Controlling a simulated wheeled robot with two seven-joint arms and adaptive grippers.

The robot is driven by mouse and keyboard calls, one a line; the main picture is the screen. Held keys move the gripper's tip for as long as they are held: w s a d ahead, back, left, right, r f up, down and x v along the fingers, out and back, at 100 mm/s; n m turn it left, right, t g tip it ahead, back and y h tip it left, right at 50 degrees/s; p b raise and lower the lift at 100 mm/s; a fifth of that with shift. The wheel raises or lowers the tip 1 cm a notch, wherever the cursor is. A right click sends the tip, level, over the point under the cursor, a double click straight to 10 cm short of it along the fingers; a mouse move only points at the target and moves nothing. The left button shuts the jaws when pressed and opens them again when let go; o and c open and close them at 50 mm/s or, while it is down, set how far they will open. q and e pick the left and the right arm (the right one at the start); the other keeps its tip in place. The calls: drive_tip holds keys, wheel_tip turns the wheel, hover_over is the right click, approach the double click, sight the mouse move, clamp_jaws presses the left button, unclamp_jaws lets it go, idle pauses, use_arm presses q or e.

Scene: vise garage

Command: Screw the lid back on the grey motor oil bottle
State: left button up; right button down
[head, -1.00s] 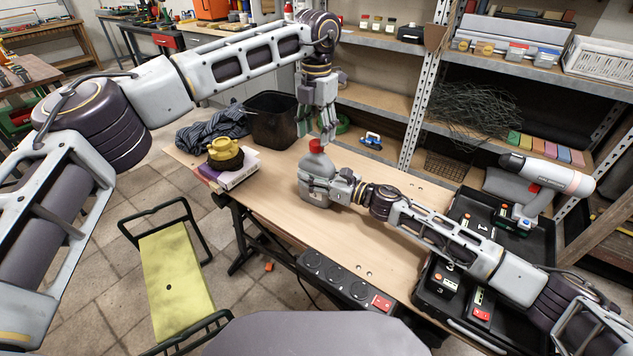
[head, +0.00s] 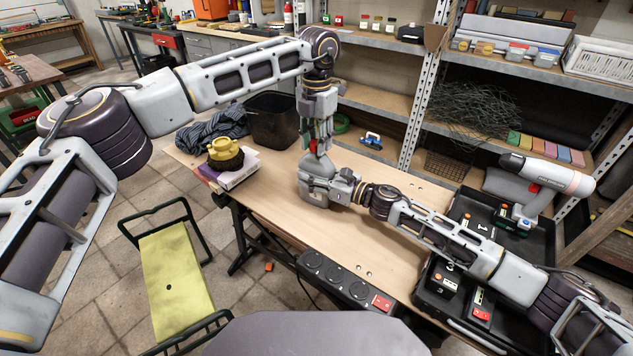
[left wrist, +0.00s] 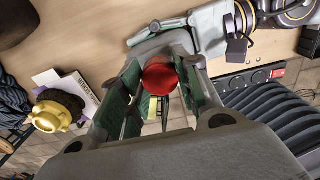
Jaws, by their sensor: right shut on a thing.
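The grey motor oil bottle (head: 315,191) stands upright on the wooden workbench (head: 270,211). Its red lid (head: 313,147) sits at the top of the neck; whether it is threaded cannot be seen. My left gripper (head: 315,145) points straight down over the bottle, its fingers on either side of the lid. In the left wrist view the red lid (left wrist: 160,76) lies between the open green-padded fingers, with a gap beside it. My right gripper (head: 334,187) reaches in from the right and is shut on the bottle's body. The bottle's neck is mostly hidden.
A yellow object on a dark base (head: 225,153) sits on books (head: 236,172) to the left. A black bin (head: 272,120) and a dark cloth (head: 215,128) are behind.

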use_arm(q)
drive_tip(key=shift+c, duration=1.2)
use_arm(e)
drive_tip(key=shift+f, duration=0.1)
use_arm(q)
drive_tip(key=o, duration=1.2)
drive_tip(key=shift+r, duration=6)
use_arm(e)
drive_tip(key=c, duration=0.6)
unclamp_jaws()
drive_tip(key=shift+s+d, duration=0.1)
drive_tip(key=shift+v, duration=5.85)
